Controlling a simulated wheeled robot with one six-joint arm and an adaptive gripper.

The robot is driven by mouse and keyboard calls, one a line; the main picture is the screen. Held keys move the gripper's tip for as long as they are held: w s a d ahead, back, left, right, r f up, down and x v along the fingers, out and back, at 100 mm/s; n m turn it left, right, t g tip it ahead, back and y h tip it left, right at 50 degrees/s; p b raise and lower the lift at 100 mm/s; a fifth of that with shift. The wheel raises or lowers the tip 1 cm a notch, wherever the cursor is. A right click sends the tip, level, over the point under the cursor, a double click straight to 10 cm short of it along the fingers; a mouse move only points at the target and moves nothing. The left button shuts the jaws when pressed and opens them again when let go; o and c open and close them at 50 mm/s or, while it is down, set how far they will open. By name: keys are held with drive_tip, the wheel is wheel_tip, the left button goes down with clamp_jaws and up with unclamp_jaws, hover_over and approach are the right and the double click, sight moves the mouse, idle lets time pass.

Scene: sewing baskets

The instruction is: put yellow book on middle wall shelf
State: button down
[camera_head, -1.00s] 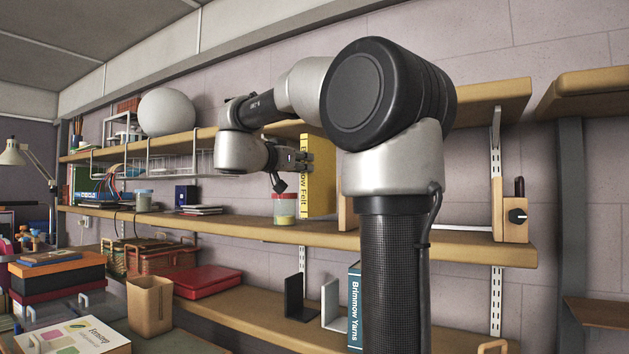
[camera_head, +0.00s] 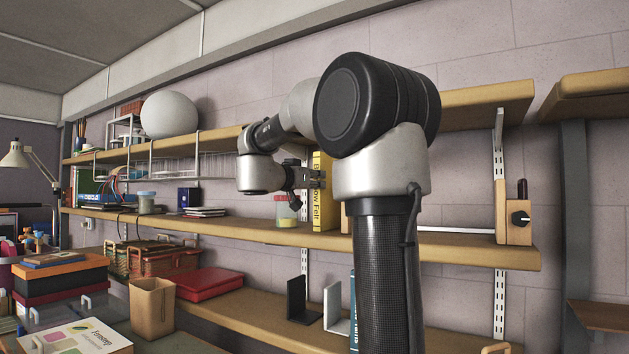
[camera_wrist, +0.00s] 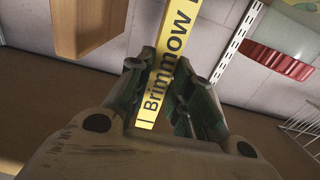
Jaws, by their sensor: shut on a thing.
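The yellow book (camera_head: 322,205) stands upright at the middle wall shelf (camera_head: 270,236), spine facing out, partly hidden behind my arm. Its bottom edge is level with the shelf board; I cannot tell whether it rests on it. My gripper (camera_head: 310,180) is shut on the book's spine from the front. In the wrist view the yellow spine (camera_wrist: 163,90), lettered "Brimmow", lies between the two dark fingers (camera_wrist: 165,82) of my gripper.
A red-lidded jar (camera_head: 286,212) stands just left of the book and shows in the wrist view (camera_wrist: 280,62). A wooden block (camera_wrist: 88,25) is on the book's other side. The upper shelf (camera_head: 480,98) runs overhead. Black and white bookends (camera_head: 300,302) stand on the lower shelf.

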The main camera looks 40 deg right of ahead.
drive_tip(key=c, duration=1.3)
unclamp_jaws()
